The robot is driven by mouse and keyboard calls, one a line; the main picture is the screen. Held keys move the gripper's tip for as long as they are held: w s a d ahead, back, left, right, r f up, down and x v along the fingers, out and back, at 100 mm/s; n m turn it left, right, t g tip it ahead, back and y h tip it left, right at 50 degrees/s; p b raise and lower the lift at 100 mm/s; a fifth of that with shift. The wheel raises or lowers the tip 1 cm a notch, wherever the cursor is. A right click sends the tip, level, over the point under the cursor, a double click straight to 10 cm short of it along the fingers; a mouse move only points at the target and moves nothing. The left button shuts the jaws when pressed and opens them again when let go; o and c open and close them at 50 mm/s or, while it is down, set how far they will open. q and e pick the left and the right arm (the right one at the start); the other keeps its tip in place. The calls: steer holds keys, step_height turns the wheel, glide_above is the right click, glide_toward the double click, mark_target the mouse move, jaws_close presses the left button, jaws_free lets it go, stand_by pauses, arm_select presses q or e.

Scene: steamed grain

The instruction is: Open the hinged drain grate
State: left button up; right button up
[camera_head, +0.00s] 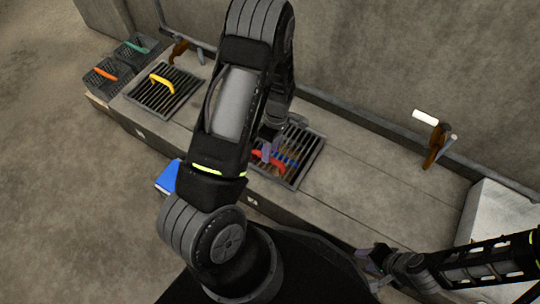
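A dark slatted grate with a red handle (272,167) is set in the long grey counter, near the middle of the view. The grate's visible slats (303,155) look level with its frame. My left arm reaches across it and hides its left part. My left gripper (266,152) is over the grate, right at the red handle; whether its fingers are closed on the handle cannot be told. A second slatted grate (180,99) with a yellow handle (161,83) lies flat further left. My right gripper (370,260) is low at the counter's front edge, apart from both grates; its opening is unclear.
Two black baskets, one with an orange handle (104,75) and one with a green handle (136,47), stand at the far left. A blue object (168,178) is by the counter's front. A brown bracket with a white cylinder (425,117) is at the back wall. The counter right of the red-handled grate is clear.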

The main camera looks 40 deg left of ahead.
arm_select(q)
steer(key=shift+s+f, duration=0.2)
steer(key=shift+f, duration=0.95)
jaws_close()
stand_by(0.6)
